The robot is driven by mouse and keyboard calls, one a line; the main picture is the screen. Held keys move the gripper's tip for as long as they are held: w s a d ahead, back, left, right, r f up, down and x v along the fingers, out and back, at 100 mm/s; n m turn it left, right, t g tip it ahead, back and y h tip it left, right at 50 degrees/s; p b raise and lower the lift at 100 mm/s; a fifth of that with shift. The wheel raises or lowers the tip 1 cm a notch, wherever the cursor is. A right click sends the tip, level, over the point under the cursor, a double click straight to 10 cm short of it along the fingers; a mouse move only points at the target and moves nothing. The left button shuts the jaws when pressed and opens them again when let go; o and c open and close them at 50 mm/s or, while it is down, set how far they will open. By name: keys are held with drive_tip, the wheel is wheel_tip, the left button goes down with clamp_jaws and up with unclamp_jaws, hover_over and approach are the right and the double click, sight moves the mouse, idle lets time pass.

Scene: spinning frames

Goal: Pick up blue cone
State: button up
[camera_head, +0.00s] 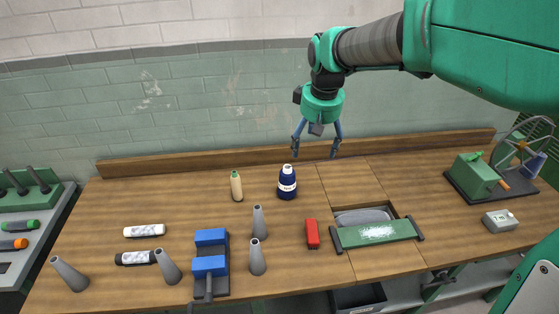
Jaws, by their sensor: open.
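A blue, roughly cone-shaped piece (536,164) sits at the far right, at the winding device with the wheel. It is small in the picture, and I cannot tell how it is held there. My gripper (316,149) is open and empty, pointing down above the back of the table. It is well to the left of the blue piece and apart from everything. Several bare grey cones, such as this one (258,222), stand or lean on the left and middle of the table.
A dark blue bottle (287,184) and a tan bottle (236,187) stand below and left of my gripper. The green winding device (476,178) has a wheel (520,140) near the blue piece. A grey box (500,220) lies in front. A blue clamp (210,266) is front left.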

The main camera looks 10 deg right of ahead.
drive_tip(key=w+a+f+n+g+p, duration=0.1)
drive_tip(key=w+f, duration=0.3)
drive_tip(key=w, duration=0.3)
drive_tip(key=w+a+f+n+p, duration=0.1)
drive_tip(key=w+f, duration=0.3)
drive_tip(key=w, duration=0.2)
drive_tip(key=n+g+p, duration=0.2)
approach(287, 178)
drive_tip(key=w+r, duration=0.1)
drive_tip(key=w, duration=0.1)
drive_tip(key=shift+w+d+r, duration=0.15)
drive_tip(key=shift+w+d, duration=0.05)
drive_tip(key=shift+d, duration=0.1)
drive_tip(key=shift+f, duration=4.3)
drive_tip(key=shift+f, duration=2.6)
